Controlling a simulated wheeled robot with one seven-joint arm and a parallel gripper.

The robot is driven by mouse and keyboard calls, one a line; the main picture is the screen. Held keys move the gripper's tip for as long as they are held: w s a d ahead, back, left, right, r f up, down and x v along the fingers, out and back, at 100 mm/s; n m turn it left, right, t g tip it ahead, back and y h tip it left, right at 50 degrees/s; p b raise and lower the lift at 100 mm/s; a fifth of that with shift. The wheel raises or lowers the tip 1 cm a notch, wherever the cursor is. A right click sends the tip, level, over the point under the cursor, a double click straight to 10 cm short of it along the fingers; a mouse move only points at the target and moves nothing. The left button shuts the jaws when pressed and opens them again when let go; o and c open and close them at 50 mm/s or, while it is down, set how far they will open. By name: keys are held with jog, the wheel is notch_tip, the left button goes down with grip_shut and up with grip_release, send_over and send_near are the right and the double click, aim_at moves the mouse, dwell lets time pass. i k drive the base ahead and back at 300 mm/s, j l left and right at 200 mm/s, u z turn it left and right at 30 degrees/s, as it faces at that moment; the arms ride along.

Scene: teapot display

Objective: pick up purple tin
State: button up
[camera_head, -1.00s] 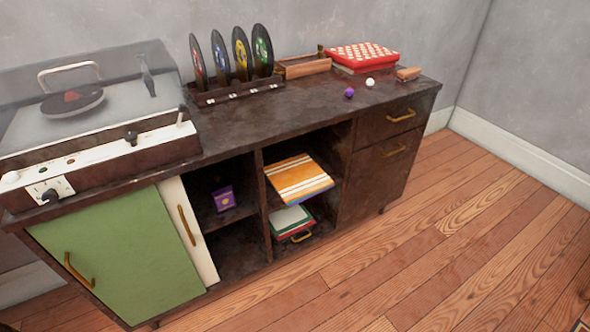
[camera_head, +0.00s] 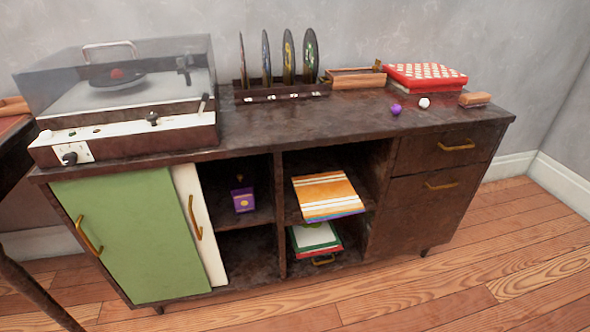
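A small purple tin (camera_head: 243,200) with a yellowish mark on its front stands on the upper shelf of the left open compartment of the dark wooden cabinet (camera_head: 400,222). The white sliding door (camera_head: 200,225) is just to its left, and the tin's front is in clear view. My gripper is not in view.
A green door (camera_head: 130,235) covers the cabinet's left part. Striped records (camera_head: 328,194) jut from the compartment to the right, with more below (camera_head: 314,238). A record player (camera_head: 130,110), record rack (camera_head: 280,92) and red box (camera_head: 427,76) stand on top. The floor at right is clear.

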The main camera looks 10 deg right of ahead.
aim_at(243, 201)
jog(key=i+j, duration=0.9)
